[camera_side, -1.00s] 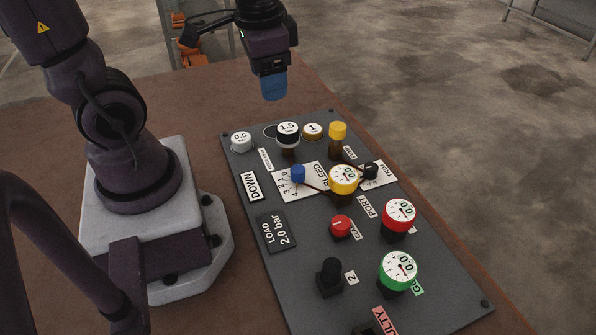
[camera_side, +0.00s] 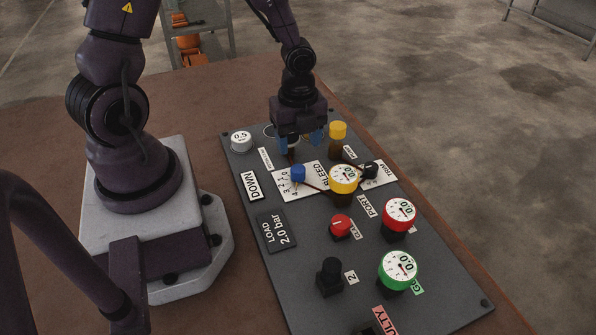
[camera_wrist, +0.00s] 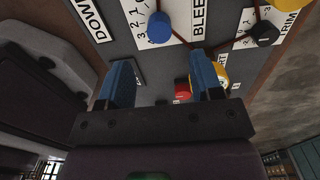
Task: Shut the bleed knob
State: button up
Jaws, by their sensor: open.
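The bleed knob is taken to be the blue round knob (camera_side: 298,173) by the BLEED label and its printed number scale. It also shows near the top of the wrist view (camera_wrist: 160,27), beyond the fingertips. My gripper (camera_side: 299,142) points down over the far part of the dark panel (camera_side: 300,215), just behind the blue knob in the side view. In the wrist view my gripper (camera_wrist: 160,65) has its two blue fingers wide apart with nothing between them. The fingers look clear of the knob; their exact height above the panel is hard to tell.
A yellow-rimmed gauge (camera_side: 343,178) stands close right of the blue knob, with a black TRIM knob (camera_side: 370,170) beyond. A tall yellow-topped post (camera_side: 338,131) stands right beside my gripper. Red knob (camera_side: 341,224) is nearer.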

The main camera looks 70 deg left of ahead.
aim_at(298, 168)
jog(key=shift+f, duration=4.35)
jog(key=shift+c, duration=0.4)
grip_shut()
